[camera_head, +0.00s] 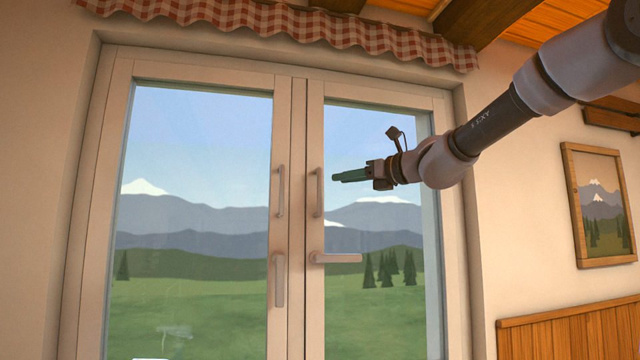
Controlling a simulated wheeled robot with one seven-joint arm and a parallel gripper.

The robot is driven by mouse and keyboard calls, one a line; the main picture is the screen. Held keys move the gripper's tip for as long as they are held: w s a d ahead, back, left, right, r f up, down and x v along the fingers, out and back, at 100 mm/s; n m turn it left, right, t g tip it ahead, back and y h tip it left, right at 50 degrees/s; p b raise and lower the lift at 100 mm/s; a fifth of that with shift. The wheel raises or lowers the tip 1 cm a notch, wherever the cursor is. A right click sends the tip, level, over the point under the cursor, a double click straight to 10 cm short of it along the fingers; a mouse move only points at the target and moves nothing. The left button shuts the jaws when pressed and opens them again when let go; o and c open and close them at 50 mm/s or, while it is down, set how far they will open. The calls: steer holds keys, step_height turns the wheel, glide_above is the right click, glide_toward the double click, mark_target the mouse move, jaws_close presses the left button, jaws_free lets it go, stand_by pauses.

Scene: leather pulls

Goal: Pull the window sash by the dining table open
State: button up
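A two-sash window with pale wooden frames fills the middle of the head view. The left sash (118,230) and the right sash (314,300) meet at the centre and both look closed. The left sash has an upright pull bar (281,192) and a lever handle (279,281) that points down. The right sash has an upright pull bar (319,192) and a lever handle (337,258) turned level, pointing right. My gripper (336,177) reaches in from the upper right, its greenish fingers pointing left, just right of the right pull bar in the picture. Its fingers show edge-on, so the gap between them is hidden.
A red-checked valance (290,25) hangs above the window. A framed mountain picture (600,205) hangs on the right wall, over wood panelling (570,325). Wooden beams (495,35) cross the ceiling. No dining table is in view.

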glide_above(320, 211)
steer(key=shift+w+a, duration=0.1)
steer(key=shift+w, duration=0.25)
jaws_close()
stand_by(1.4)
